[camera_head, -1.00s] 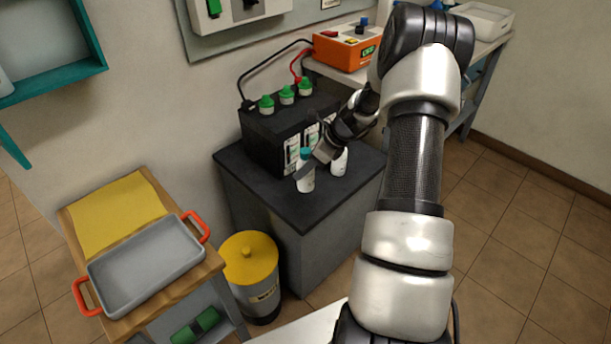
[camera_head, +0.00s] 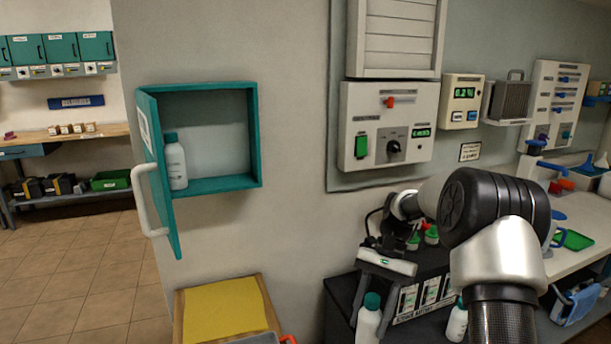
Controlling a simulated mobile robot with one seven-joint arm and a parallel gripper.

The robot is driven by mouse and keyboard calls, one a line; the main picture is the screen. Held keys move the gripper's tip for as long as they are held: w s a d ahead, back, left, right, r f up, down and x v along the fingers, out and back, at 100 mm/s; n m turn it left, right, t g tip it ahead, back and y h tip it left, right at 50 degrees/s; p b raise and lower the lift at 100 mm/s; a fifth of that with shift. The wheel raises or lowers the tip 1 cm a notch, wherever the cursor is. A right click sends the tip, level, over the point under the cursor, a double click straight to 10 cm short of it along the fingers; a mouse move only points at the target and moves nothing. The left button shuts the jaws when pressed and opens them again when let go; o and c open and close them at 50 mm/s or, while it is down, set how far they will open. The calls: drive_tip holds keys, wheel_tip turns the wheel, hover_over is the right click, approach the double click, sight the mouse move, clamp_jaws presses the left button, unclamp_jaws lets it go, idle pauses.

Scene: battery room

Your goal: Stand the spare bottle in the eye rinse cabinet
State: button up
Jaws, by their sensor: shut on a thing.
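The teal eye rinse cabinet (camera_head: 225,184) hangs on the wall with its door (camera_head: 160,175) swung open to the left. One white bottle with a teal cap (camera_head: 176,163) stands inside at the left, and the shelf to its right is bare. My gripper (camera_head: 372,303) is over the black battery stand, at the lower middle of the view, to the right of and below the cabinet. It is shut on a white bottle with a teal cap, the spare bottle (camera_head: 368,325), which looks upright. Whether its base touches the stand is out of frame.
Another white bottle (camera_head: 457,323) stands on the black stand beside the battery (camera_head: 425,297). A wooden trolley with a yellow mat (camera_head: 224,310) is below the cabinet. A wall control box (camera_head: 388,125) is above my gripper. The open door's white handle (camera_head: 148,200) juts out left.

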sight(376, 303)
drive_tip(key=s+r+n+h, duration=0.1)
drive_tip(key=r+n, duration=0.1)
drive_tip(key=s+r+n+h+p, duration=0.1)
drive_tip(key=r+n, duration=0.1)
drive_tip(key=s+r+n+g+h, duration=0.1)
drive_tip(key=r+n, duration=0.1)
drive_tip(key=n, duration=0.1)
drive_tip(key=shift+s+a+r+h, duration=0.2)
drive_tip(key=shift+s+r+h, duration=0.1)
drive_tip(key=shift+r+h, duration=0.1)
drive_tip(key=r+p, duration=0.1)
drive_tip(key=p, duration=0.2)
drive_tip(key=shift+r+p, duration=0.1)
drive_tip(key=shift+p, duration=0.25)
drive_tip(key=r+p, duration=0.1)
drive_tip(key=p, duration=0.3)
drive_tip(key=s+r+p, duration=0.1)
drive_tip(key=r+p, duration=0.1)
drive_tip(key=p, duration=0.2)
drive_tip(key=s+r+p, duration=0.1)
drive_tip(key=r+p, duration=0.1)
drive_tip(key=p, duration=0.2)
drive_tip(key=shift+p, duration=0.3)
drive_tip(key=shift+f, duration=0.15)
drive_tip(key=shift+d, duration=0.1)
